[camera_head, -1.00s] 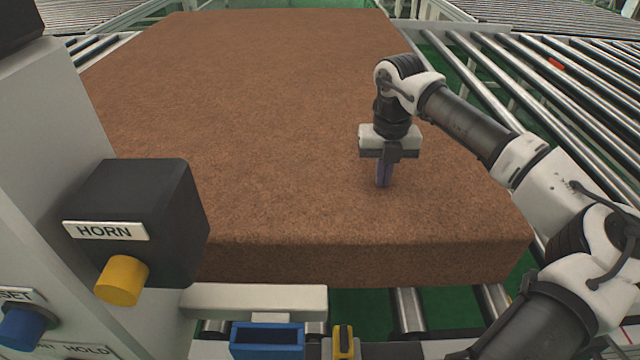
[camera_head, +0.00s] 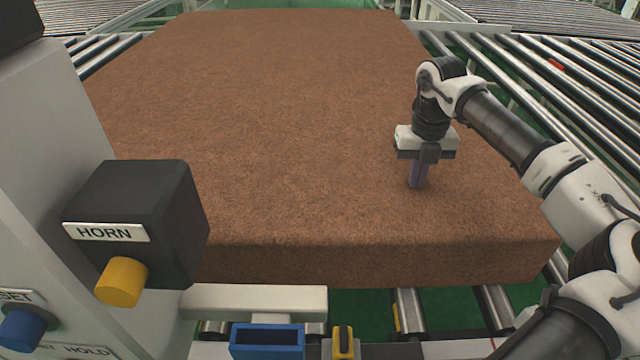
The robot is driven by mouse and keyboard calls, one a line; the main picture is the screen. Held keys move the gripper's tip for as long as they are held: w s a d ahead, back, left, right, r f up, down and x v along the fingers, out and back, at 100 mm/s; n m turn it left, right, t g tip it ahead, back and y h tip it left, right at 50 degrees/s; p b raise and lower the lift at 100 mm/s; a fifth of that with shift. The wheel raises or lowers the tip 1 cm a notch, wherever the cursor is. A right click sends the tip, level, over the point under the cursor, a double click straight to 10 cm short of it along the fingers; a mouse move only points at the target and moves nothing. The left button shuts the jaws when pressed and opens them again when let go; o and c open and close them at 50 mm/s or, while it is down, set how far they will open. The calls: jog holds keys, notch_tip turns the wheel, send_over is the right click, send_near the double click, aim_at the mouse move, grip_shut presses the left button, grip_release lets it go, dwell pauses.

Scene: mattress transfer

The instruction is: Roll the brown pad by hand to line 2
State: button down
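The brown pad (camera_head: 270,130) is a large thick slab lying flat on the rollers and fills the middle of the view. My gripper (camera_head: 417,186) points straight down at the pad's right part, near its front edge. Its fingertips are at the pad's top surface and seem to touch it. The fingers look close together with nothing seen between them, but their gap is too small to judge. No marking for line 2 can be read.
Roller conveyor (camera_head: 560,100) runs on the right, with a small red piece (camera_head: 556,63) on it. A grey control post with a black HORN box (camera_head: 140,220), yellow button (camera_head: 121,282) and blue button (camera_head: 22,328) stands at the left front. A blue holder (camera_head: 266,341) is below the pad.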

aim_at(483, 185)
jog(key=shift+d+p, duration=1.15)
jog(key=shift+d, duration=5.1)
jog(key=shift+d+f, duration=0.2)
jog(key=shift+d, duration=0.6)
jog(key=shift+d+r+p, duration=0.2)
jog(key=shift+p, duration=0.2)
jog(key=shift+d, duration=0.3)
jog(key=shift+r, duration=0.15)
